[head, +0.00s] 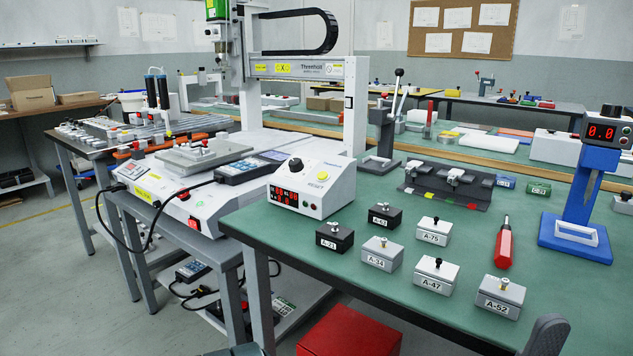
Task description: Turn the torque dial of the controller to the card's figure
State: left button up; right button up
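The white controller box (325,182) stands at the left end of the green bench. The dial's setting is too small to read. A red lit display (284,196) is on the front; its digits are not clear. I cannot make out a card with a readable figure. Neither gripper shows. Dark grey parts at the bottom edge seem to be my own arms, with no fingers visible.
Several labelled blocks with knobs, such as A-21 (334,238) and A-52 (500,297), stand right of the controller. A red-handled screwdriver (504,246) and a blue stand (577,215) are farther right. A gantry machine (200,190) with cables adjoins on the left.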

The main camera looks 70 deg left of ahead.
aim_at(295, 164)
jog(key=k+u, duration=0.2)
jog(key=u, duration=1.8)
